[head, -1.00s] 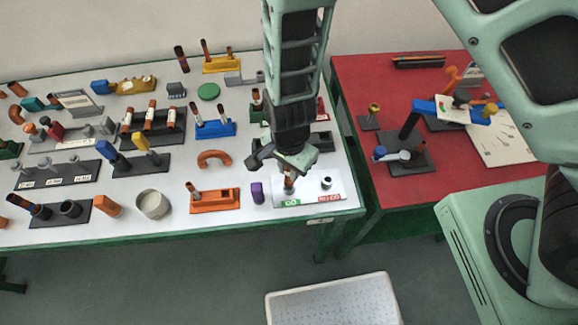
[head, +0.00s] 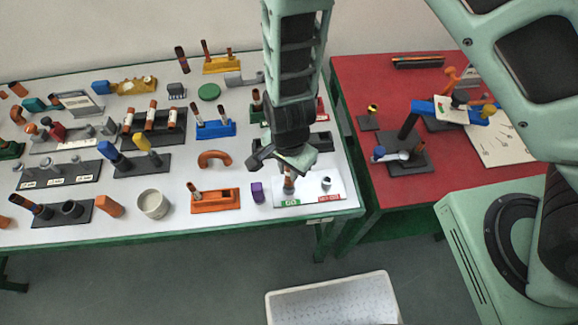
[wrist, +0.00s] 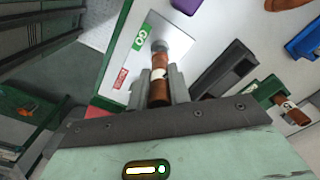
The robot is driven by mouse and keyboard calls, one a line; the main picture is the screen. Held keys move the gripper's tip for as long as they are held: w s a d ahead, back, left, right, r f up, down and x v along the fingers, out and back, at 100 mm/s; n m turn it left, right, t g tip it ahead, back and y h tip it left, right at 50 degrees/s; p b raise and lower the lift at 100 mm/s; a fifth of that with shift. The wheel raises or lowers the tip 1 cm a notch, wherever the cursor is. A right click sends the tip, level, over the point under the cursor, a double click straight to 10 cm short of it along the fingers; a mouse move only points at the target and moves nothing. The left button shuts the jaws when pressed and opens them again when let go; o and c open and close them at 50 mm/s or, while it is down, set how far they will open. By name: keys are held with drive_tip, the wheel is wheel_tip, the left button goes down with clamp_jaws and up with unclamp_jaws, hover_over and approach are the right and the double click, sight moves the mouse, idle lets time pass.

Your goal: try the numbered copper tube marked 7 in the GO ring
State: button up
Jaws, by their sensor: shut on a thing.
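My gripper (head: 288,168) points down over the white gauge plate (head: 308,195) at the front right of the white table. It is shut on a copper tube (wrist: 159,62) with a white band; the mark on the band is too small to read surely. In the wrist view the tube stands between the two grey fingers (wrist: 160,92), its far end at the grey GO ring (wrist: 159,45) beside the green GO label (wrist: 142,37). I cannot tell how deep the end sits in the ring. The other ring (head: 326,182) stands empty by the red label (head: 329,197).
A purple block (head: 257,191) and an orange holder (head: 215,201) stand left of the plate. A dark block (wrist: 224,72) and a green holder with another banded tube (wrist: 290,108) are close to my gripper. The red table (head: 375,185) is to the right.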

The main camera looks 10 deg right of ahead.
drive_tip(key=shift+f, duration=0.15)
drive_tip(key=shift+f+b, duration=0.4)
drive_tip(key=shift+f, duration=0.1)
drive_tip(key=shift+r, duration=0.15)
idle(0.6)
drive_tip(key=shift+r+p, duration=0.5)
drive_tip(key=shift+p, duration=0.25)
wheel_tip(320, 180, up, 4)
drive_tip(key=p, duration=0.4)
